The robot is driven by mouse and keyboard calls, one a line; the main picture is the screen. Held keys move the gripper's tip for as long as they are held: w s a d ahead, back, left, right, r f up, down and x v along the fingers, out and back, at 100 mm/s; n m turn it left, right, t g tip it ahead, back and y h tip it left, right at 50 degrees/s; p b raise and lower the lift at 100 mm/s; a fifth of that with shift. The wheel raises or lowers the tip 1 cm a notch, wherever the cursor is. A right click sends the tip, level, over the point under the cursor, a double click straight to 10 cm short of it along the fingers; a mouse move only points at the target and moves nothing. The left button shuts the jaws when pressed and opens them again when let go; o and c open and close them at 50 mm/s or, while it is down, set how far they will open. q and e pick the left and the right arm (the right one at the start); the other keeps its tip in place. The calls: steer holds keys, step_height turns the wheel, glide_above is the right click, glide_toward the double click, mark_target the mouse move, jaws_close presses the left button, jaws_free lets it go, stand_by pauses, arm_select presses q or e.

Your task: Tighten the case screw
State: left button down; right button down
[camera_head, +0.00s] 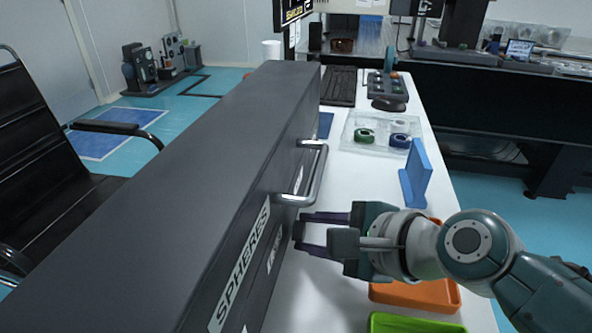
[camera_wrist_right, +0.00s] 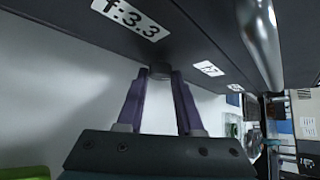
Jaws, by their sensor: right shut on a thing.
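The dark grey case (camera_head: 190,160) stands long and tall on the white table, with a "SPHERES" label and a metal handle (camera_head: 307,175) on its right face. My right gripper (camera_head: 302,232) reaches that face from the right, just below the handle. In the right wrist view its two purple fingers (camera_wrist_right: 160,82) are shut on a small dark case screw (camera_wrist_right: 160,70) at the case's edge. The screw is mostly hidden between the fingertips, and its depth cannot be told. My left gripper is not in view.
An orange tray (camera_head: 415,295) and a green tray (camera_head: 415,323) lie below my right arm. A blue angled stand (camera_head: 416,176) and a clear tray (camera_head: 378,131) with coloured rings stand farther back. The white table (camera_head: 345,205) is bare beside the case.

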steer(key=c, duration=0.5)
jaws_free()
steer(key=shift+c, duration=0.2)
